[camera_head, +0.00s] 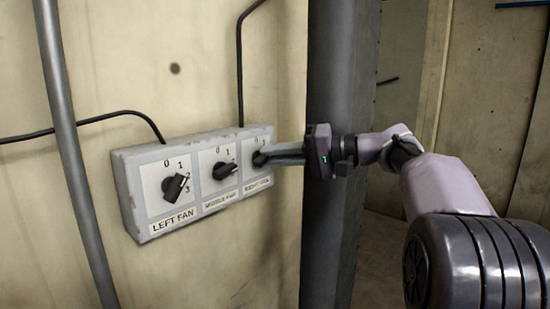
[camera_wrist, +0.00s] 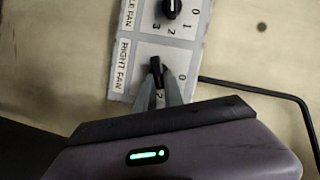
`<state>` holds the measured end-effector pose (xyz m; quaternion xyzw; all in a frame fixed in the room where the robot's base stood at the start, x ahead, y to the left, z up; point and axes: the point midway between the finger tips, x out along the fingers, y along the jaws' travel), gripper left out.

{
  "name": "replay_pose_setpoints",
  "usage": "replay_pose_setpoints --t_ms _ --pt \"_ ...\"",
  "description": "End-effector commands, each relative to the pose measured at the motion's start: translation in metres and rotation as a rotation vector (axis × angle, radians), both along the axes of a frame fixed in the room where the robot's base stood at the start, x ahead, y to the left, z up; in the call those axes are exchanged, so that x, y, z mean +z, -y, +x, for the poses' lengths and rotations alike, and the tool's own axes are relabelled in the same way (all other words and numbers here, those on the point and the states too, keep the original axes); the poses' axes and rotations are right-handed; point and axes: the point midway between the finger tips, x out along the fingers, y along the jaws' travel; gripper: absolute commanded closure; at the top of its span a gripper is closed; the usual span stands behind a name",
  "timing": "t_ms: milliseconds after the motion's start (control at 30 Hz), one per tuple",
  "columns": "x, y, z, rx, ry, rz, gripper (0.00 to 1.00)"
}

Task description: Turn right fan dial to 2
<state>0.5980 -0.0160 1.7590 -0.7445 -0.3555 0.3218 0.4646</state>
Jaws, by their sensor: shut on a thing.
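The right fan dial (camera_head: 259,159) is a black knob on the right section of the grey control box (camera_head: 148,227). In the wrist view the same dial (camera_wrist: 157,70) has its raised bar lying along the line toward the printed 2; which end is the pointer is hard to tell. My gripper (camera_wrist: 158,90) has its two fingers shut on the knob's near end, one on each side. In the head view my gripper (camera_head: 268,158) reaches in from the right and partly covers the dial and its numbers. The 0 shows beside the fingers.
The left fan dial (camera_head: 175,187) and middle fan dial (camera_head: 224,171) sit to the left on the same box. A thick dark column (camera_head: 335,240) stands right of the box, behind my wrist. A thin pipe (camera_head: 75,160) runs at left. Black cables leave the box top.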

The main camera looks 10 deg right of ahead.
Motion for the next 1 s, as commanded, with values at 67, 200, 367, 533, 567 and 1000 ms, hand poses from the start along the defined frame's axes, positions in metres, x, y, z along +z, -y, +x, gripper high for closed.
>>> replay_pose_setpoints --t_ms 67,200,367,533,567,1000 --pt "-0.003 0.0 0.0005 0.001 -0.029 0.039 1.0" --pt "-0.0037 0.0003 0.0005 0.001 -0.073 0.099 1.0" --pt "-0.0044 0.0004 0.0006 0.001 -0.109 0.148 1.0" --pt "-0.0043 0.0005 0.0007 0.0 -0.127 0.175 1.0" --pt "-0.0043 0.0005 0.0007 0.0 -0.129 0.178 1.0" --pt "-0.0037 0.0005 0.0007 0.001 -0.133 0.185 1.0"
